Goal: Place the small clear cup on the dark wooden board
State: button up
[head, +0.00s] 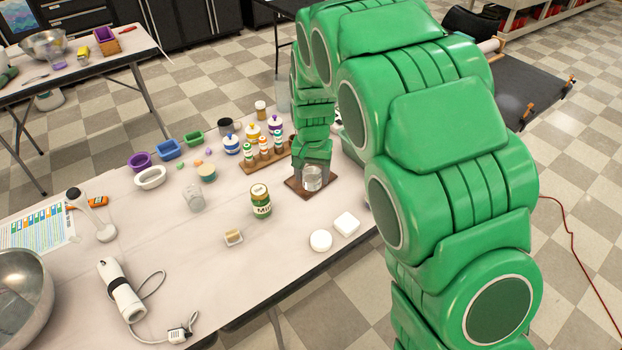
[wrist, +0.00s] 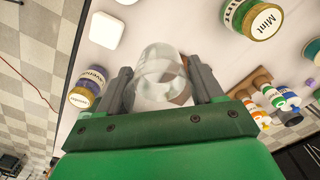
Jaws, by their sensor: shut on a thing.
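The small clear cup (head: 313,179) is between the fingers of my gripper (wrist: 162,82), which is shut on it. In the wrist view, the cup (wrist: 160,70) shows between both dark fingers. In the head view, it appears at the dark wooden board (head: 300,190), overlapping it; I cannot tell whether its base touches the wood. The board's back part is hidden by my green arm. In the wrist view only a little brown shows behind the cup. A second clear container (head: 194,199) stands on the table to the left.
A mint jar (head: 261,203) stands left of the board. A wooden rack (head: 268,159) of small bottles is behind it. A white round piece (head: 321,240) and a white square piece (head: 346,223) lie in front. A lavender jar (wrist: 88,87) shows in the wrist view.

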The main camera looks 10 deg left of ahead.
jog(key=shift+w+d, duration=0.3)
jog(key=shift+d, duration=0.2)
jog(key=shift+w+d, duration=0.25)
jog(key=shift+d, duration=0.2)
jog(key=shift+w+d, duration=0.15)
jog(key=shift+w, duration=0.2)
jog(key=w+a+f, duration=0.3)
jog(key=w+f, duration=0.1)
jog(key=w, duration=0.4)
jog(key=shift+w, duration=0.15)
jog(key=shift+w+a+f, duration=0.25)
jog(key=shift+w+f, duration=0.4)
jog(key=shift+f, duration=0.25)
jog(key=shift+w+a+f, duration=0.3)
jog(key=shift+w+f, duration=0.35)
jog(key=shift+f, duration=0.2)
jog(key=shift+w+a+f, duration=0.25)
jog(key=shift+w+f, duration=0.4)
jog(key=shift+f, duration=0.25)
jog(key=shift+w+f, duration=0.1)
jog(key=shift+f, duration=0.05)
jog(key=shift+w+a+f, duration=0.1)
jog(key=shift+f, duration=1.55)
jog(key=shift+f, duration=0.15)
